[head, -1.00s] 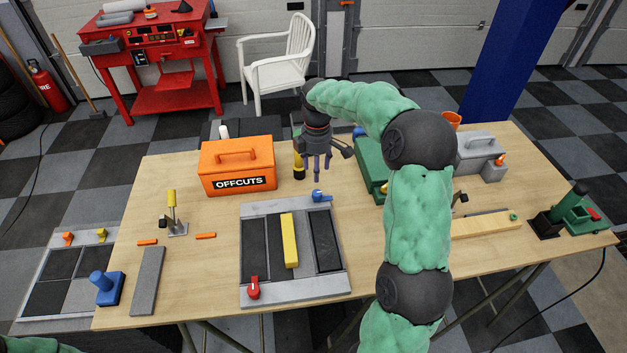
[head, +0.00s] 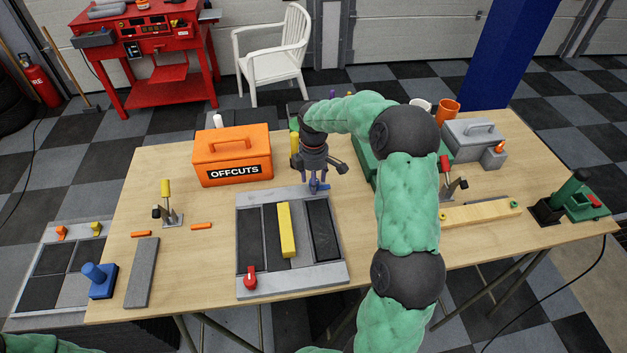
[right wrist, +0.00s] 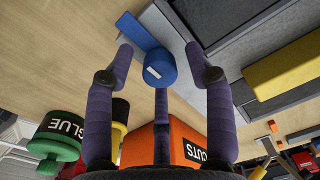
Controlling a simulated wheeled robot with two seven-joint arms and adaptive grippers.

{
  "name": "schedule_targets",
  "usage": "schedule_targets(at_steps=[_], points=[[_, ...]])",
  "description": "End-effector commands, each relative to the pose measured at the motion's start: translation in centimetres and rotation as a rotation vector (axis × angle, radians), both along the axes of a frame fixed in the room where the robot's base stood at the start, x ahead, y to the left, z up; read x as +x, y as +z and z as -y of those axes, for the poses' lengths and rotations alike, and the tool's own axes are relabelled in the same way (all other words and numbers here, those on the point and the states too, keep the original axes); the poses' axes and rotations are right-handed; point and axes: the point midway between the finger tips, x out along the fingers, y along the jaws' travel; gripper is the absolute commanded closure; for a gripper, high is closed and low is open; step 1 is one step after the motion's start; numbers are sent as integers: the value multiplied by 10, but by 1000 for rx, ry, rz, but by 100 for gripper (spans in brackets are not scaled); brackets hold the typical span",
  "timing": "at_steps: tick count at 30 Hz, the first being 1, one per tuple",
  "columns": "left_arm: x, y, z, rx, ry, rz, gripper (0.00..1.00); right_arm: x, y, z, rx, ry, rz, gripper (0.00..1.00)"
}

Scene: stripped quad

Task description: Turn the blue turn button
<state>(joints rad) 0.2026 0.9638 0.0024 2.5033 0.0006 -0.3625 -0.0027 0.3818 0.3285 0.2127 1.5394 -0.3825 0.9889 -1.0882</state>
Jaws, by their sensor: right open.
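The blue turn button (right wrist: 160,70) is a round knob with a flat lever and a small white mark, at the far right corner of the grey panel (head: 290,286). In the head view the blue turn button (head: 323,187) is partly hidden by my right gripper (head: 315,189). My right gripper (right wrist: 163,75) is open and points down over it, its purple fingers spread around the knob. I cannot tell whether any finger touches it. A red turn button (head: 250,280) sits at the panel's near left corner. My left gripper is out of view.
An orange OFFCUTS box (head: 232,156) stands behind the panel. A yellow bar (head: 286,230) lies on the panel. A green glue bottle (right wrist: 62,130) shows in the right wrist view. A wooden bar (head: 480,213) lies to the right; table left of the panel is partly clear.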

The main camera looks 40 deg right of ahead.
Motion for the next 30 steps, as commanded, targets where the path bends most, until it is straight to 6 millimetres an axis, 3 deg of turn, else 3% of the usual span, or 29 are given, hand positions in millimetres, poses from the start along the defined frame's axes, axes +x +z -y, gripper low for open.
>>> schedule_targets(at_steps=[4, 5, 10, 22, 30], points=[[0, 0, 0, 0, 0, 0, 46, 0, 0, 0, 0, 0, 0, 46], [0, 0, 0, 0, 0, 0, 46, 0, 0, 0, 0, 0, 0, 51], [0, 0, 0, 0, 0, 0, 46, 0, 0, 0, 0, 0, 0, 99], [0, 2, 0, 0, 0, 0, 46, 0, 0, -1, 2, -18, 0, 100], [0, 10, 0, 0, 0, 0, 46, 0, 1, -1, 3, -145, 0, 100]])
